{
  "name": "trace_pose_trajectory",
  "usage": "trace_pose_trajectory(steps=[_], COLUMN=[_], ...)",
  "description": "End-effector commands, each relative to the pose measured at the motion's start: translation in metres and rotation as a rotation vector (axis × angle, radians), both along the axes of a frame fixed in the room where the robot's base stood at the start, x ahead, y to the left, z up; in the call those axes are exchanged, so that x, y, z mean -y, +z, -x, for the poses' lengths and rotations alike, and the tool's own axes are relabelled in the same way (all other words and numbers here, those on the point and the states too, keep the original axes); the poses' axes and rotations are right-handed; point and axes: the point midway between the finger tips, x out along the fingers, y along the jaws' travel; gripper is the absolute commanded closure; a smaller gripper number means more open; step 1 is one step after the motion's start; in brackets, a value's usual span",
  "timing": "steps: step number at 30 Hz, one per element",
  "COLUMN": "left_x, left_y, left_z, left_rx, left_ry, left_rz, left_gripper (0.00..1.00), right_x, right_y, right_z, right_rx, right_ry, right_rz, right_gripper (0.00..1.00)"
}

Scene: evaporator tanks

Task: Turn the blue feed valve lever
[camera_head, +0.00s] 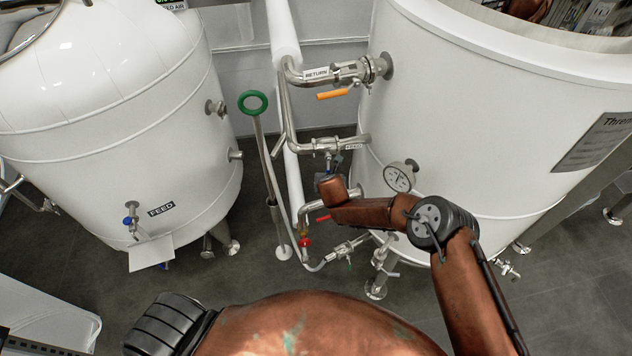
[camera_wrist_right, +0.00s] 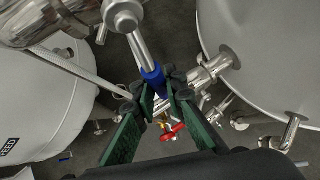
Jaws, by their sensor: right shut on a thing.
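The blue feed valve lever (camera_wrist_right: 152,78) hangs from a steel valve body (camera_wrist_right: 122,14) in the right wrist view. The green fingers of my right gripper (camera_wrist_right: 161,98) are closed around the lower end of its blue sleeve. In the head view my copper right arm reaches in from the lower right. Its wrist end sits just below the pipe labelled FEED (camera_head: 352,146) on the right tank. The gripper and lever are mostly hidden there. My left gripper is not in view.
An orange return lever (camera_head: 332,95) is above and a red handle (camera_wrist_right: 172,131) below. A green-ringed rod (camera_head: 253,103) stands left. The left tank (camera_head: 110,110) has a small blue tap (camera_head: 128,221).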

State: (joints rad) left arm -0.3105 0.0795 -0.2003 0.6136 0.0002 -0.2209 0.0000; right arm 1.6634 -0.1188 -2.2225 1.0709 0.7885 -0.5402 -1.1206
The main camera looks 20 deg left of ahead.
Motion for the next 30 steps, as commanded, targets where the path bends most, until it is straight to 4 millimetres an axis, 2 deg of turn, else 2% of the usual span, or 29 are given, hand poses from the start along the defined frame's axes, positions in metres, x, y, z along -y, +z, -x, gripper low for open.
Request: trace_pose_trajectory(steps=[12,21,22,30], left_x=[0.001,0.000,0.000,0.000], left_y=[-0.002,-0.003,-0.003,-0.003], left_z=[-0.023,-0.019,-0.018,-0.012], left_rx=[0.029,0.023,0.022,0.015], left_ry=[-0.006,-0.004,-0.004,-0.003], left_rz=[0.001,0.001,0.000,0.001], left_gripper=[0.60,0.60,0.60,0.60], right_x=[0.010,0.011,0.011,0.009], right_y=[-0.005,-0.006,-0.006,-0.003], right_z=[-0.006,-0.006,-0.006,-0.007], right_rx=[0.037,0.038,0.037,0.040], right_ry=[-0.005,-0.005,-0.005,-0.005], right_rz=[0.069,0.070,0.070,0.067], right_gripper=[1.00,1.00,0.88,0.71])
